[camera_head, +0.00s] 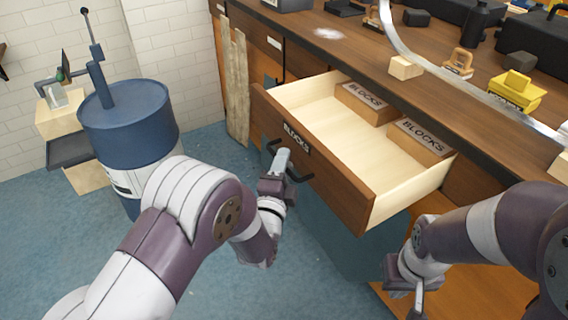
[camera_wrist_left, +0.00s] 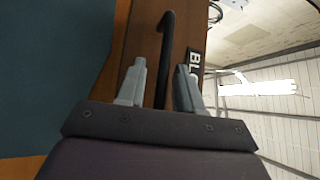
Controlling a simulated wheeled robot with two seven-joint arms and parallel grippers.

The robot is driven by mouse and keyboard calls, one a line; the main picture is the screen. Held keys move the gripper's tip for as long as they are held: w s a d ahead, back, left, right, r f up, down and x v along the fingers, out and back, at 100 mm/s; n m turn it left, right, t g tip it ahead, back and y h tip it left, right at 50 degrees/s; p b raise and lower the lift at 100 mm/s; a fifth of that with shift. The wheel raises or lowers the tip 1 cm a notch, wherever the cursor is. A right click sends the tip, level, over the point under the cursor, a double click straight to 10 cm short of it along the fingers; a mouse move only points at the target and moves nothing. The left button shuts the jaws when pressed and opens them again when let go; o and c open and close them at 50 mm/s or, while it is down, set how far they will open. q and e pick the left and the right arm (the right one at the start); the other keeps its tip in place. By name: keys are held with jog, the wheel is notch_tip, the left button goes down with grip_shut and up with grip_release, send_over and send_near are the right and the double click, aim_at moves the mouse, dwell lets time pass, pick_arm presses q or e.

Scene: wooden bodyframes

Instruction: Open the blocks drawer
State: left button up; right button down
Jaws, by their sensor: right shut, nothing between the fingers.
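The blocks drawer (camera_head: 345,180) stands pulled well out of the wooden bench in the head view. Its front carries a "BLOCKS" label (camera_head: 297,138) and a black bar handle (camera_head: 300,178). Inside are two wooden boxes marked "BLOCKS", one at the back (camera_head: 362,103) and one at the right (camera_head: 420,140). My left gripper (camera_head: 280,162) is at the drawer front. In the left wrist view its two fingers (camera_wrist_left: 158,88) are apart, one on each side of the handle (camera_wrist_left: 165,55), with visible gaps. My right gripper (camera_head: 419,298) is shut and empty, low right of the drawer.
A blue barrel (camera_head: 128,120) stands on the floor at left. Wooden boards (camera_head: 232,85) lean on the bench end. The bench top (camera_head: 350,50) holds a wooden block (camera_head: 405,67), a yellow object (camera_head: 515,92) and dark tools. Blue floor (camera_head: 225,285) is free before the drawer.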

pick_arm(q)
jog(key=s+a+f+p, duration=0.1)
jog(key=s, duration=1.1)
jog(key=shift+s+a+f+p, duration=0.25)
jog(key=shift+a+f+p, duration=0.05)
jog(key=shift+a+p, duration=0.1)
